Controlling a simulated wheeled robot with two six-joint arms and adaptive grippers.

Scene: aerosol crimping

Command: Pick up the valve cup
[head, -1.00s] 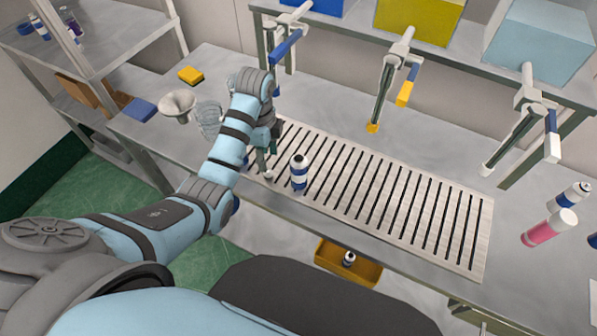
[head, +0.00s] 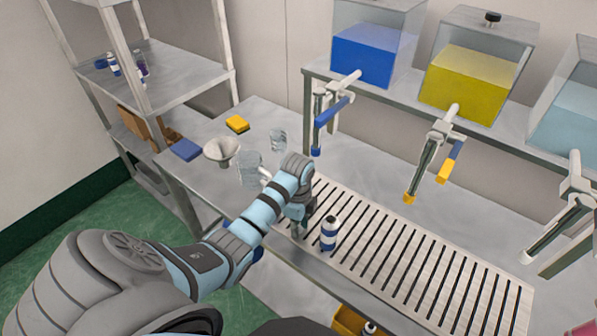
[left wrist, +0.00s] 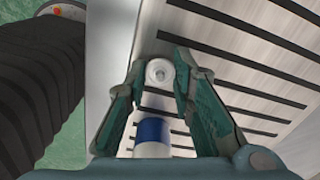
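The valve cup (left wrist: 160,72), a small round white piece with a raised centre, shows in the left wrist view between the two fingertips. My left gripper (left wrist: 161,78) points down with one green finger on each side of it. The fingertips are very close to its rim; I cannot tell whether they touch it. In the head view my left gripper (head: 298,230) is low at the left end of the slatted board, and the cup is hard to make out there. My right gripper is not in view.
Dispensing taps (head: 437,145) overhang the back.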

